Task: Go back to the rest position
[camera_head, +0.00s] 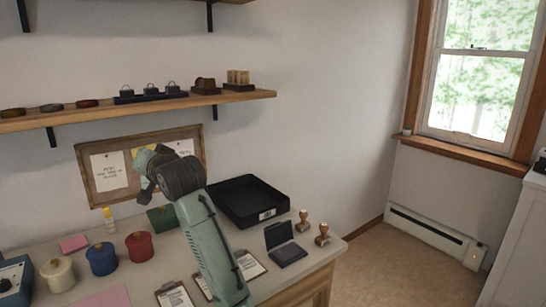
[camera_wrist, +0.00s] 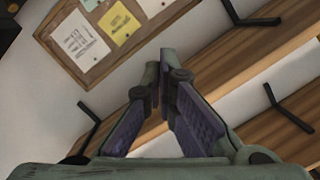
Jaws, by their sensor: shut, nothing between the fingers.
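My arm rises from the bottom of the head view over the worktable (camera_head: 322,254) and bends at a dark joint in front of the corkboard (camera_head: 98,199). The gripper's fingertips are hard to make out in the head view. In the wrist view my gripper (camera_wrist: 160,85) is shut and empty, with its fingertips together at the middle. The corkboard and the wall shelves appear tilted behind it. The gripper touches nothing that I can see.
A black tray (camera_head: 281,200), an open ink pad (camera_head: 288,254), two wooden stamps (camera_head: 322,236), clipboards (camera_head: 174,295) and coloured jars (camera_head: 139,246) stand on the table around my arm. A wall shelf (camera_head: 239,97) juts out above. The floor (camera_head: 385,262) at right is clear.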

